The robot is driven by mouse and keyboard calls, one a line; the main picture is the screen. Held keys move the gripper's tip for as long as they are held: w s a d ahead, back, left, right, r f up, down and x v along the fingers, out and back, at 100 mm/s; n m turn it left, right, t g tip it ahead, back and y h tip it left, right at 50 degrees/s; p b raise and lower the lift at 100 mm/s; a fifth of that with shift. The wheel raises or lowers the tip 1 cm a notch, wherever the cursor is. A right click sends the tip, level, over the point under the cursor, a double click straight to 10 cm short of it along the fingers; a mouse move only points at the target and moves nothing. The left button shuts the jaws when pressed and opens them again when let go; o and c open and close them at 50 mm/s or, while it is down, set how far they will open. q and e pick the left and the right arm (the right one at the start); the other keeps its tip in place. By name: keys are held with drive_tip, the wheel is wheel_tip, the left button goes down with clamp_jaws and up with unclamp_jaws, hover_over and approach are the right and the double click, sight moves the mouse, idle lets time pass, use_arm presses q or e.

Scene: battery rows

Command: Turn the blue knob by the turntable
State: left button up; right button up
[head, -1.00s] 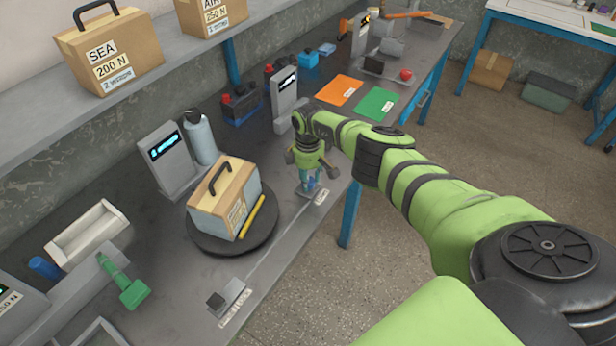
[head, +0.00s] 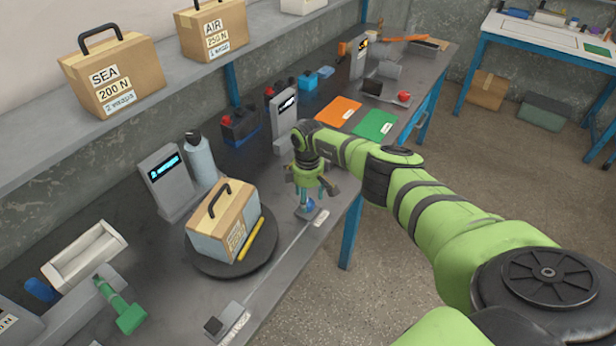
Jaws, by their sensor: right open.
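The blue knob (head: 309,206) sits on a small grey base near the bench's front edge, right of the turntable. The turntable (head: 213,269) is a dark round disc carrying a cardboard box (head: 222,222) with a black handle and a yellow stick. My right gripper (head: 309,194) points down directly above the knob, with its fingers spread open. The fingers partly hide the knob, and I cannot tell whether they touch it. My left gripper is not in view.
A display post (head: 166,183) and a grey bottle (head: 200,158) stand behind the turntable. A small switch box (head: 229,322) is at the front left. Orange (head: 338,113) and green (head: 375,125) mats lie farther right. Boxes sit on the shelf above.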

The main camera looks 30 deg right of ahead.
sight(308, 202)
wheel_tip(308, 202, up, 11)
drive_tip(key=shift+f, duration=0.2)
idle(0.3)
